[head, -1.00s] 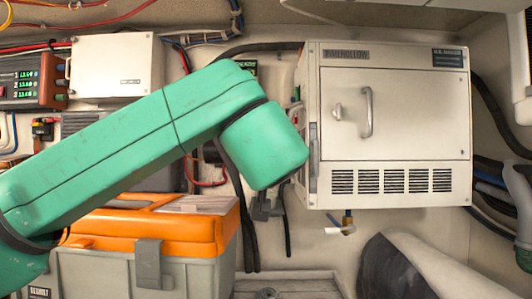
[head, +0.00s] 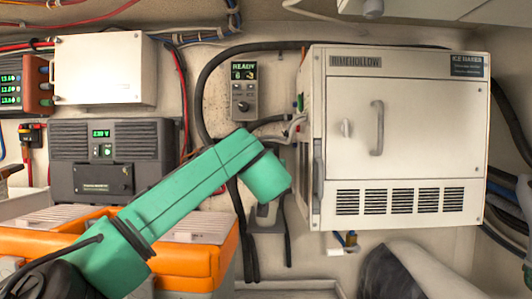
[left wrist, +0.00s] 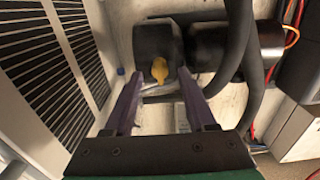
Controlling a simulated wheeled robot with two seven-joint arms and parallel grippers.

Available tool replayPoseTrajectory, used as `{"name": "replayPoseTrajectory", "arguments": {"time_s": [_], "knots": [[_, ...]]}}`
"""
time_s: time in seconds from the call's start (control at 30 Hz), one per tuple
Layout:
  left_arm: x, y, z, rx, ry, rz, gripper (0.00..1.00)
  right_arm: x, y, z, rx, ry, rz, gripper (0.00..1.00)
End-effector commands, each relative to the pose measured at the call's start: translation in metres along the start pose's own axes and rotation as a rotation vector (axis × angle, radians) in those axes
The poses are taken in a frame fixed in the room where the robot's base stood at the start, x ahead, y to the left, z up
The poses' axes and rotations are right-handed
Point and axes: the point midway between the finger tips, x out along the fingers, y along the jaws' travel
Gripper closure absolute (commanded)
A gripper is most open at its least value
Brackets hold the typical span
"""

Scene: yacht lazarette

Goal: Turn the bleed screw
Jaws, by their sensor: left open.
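A yellow wing-shaped piece (left wrist: 159,70), which looks like the bleed screw, sits on the face of a black block (left wrist: 157,42) in the left wrist view. My left gripper (left wrist: 160,80) is open and empty. Its two purple-grey fingers point at the block, one on each side of the yellow piece. I cannot tell whether the fingertips touch the block. In the head view my green left arm reaches up from the lower left, and its fingers are hidden. The yellow piece cannot be made out there. My right gripper is not in view.
A thick black hose (left wrist: 236,45) runs close right of the fingers, beside a black cylinder (left wrist: 265,40). A white ice maker (head: 400,130) hangs on the wall at right. An orange-topped toolbox (head: 175,262) stands below my arm. A control panel (head: 244,90) is above it.

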Motion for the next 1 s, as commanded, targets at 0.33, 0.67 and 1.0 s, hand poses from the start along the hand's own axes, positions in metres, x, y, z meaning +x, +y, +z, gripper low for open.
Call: {"name": "replayPoseTrajectory", "arguments": {"time_s": [0.33, 0.67, 1.0], "knots": [[0.0012, -0.0002, 0.0015, 0.0, 0.0, 0.0, 0.9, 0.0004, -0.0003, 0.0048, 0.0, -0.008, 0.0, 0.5], [0.0009, -0.0003, 0.0009, -0.011, 0.0, 0.0, 1.0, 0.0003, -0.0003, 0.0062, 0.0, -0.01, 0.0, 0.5], [0.0008, -0.001, 0.0003, -0.155, 0.002, 0.0, 1.0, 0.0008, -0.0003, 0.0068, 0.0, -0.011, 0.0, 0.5]]}}
